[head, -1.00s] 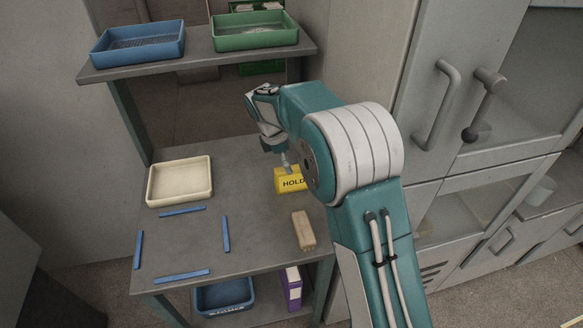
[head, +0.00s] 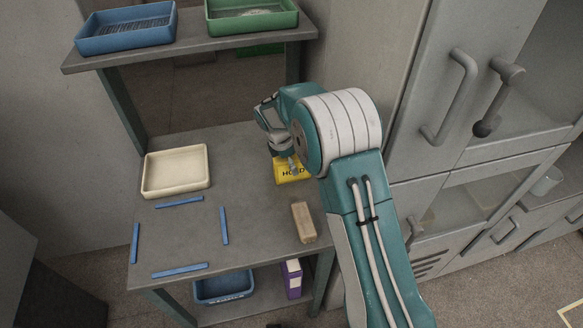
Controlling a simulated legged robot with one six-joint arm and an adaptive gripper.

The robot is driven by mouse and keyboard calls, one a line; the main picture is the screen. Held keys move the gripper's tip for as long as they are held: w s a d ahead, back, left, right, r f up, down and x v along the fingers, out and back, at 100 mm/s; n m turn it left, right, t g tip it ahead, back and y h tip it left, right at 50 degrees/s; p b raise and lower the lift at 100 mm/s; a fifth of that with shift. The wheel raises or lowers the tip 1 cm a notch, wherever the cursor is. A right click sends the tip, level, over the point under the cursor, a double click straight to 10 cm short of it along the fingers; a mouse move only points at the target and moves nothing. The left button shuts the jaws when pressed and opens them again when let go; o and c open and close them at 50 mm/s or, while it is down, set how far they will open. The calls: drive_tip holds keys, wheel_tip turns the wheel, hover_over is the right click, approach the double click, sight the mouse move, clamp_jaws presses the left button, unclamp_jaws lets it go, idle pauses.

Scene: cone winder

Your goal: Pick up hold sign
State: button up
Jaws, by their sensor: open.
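The yellow hold sign (head: 282,174) with dark lettering stands on the grey table (head: 245,199) near its right side. My gripper (head: 294,164) is open and points down, right at the sign in the head view. It covers part of the sign's face and lettering. I cannot tell whether the fingers touch the sign or are around it. My arm hides what lies to the right of the sign.
A cream tray (head: 146,190) and several blue strips (head: 180,202) lie on the table's left part. A tan block (head: 304,223) lies in front of the sign. A shelf with a blue tray (head: 125,40) and a green tray (head: 250,24) overhangs the back. Grey cabinets stand at right.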

drive_tip(key=shift+x, duration=0.9)
drive_tip(key=shift+f, duration=0.15)
drive_tip(key=shift+c, duration=0.3)
drive_tip(key=shift+f, duration=0.1)
drive_tip(key=c, duration=1.2)
